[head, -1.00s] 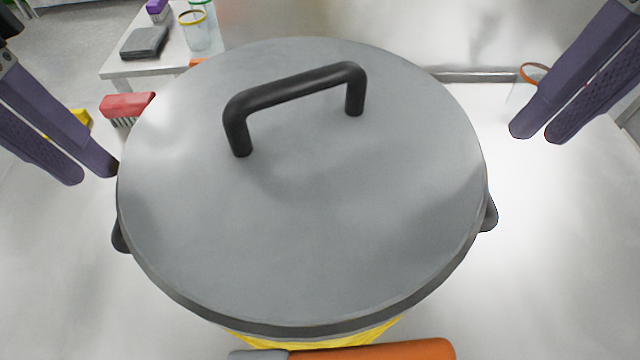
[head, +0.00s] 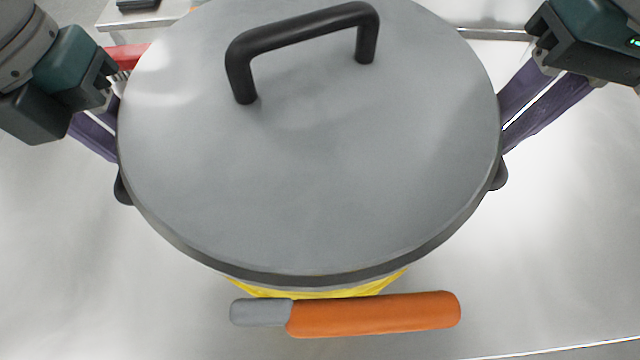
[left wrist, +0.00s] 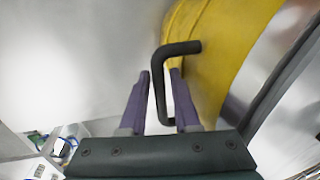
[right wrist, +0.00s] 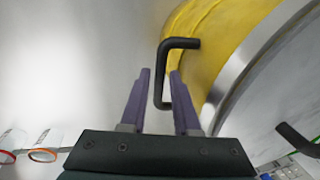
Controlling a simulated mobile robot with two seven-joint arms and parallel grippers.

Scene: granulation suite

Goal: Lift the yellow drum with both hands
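The yellow drum (head: 385,282) stands in the middle of the head view, mostly hidden under its grey lid (head: 310,190), which has a black top handle (head: 300,35). Black side handles show at its left (head: 122,190) and right (head: 499,177). In the left wrist view, my left gripper (left wrist: 160,73) is open, with the left side handle (left wrist: 180,48) between its purple fingers. In the right wrist view, my right gripper (right wrist: 160,72) is open, with the right side handle (right wrist: 180,43) between its fingers. I cannot tell whether the fingers touch the handles.
An orange and grey bar-shaped object (head: 375,314) lies just in front of the drum. A red object (head: 130,55) is behind the left gripper, near a table (head: 150,20) at the back left. The pale surface to both sides of the drum is clear.

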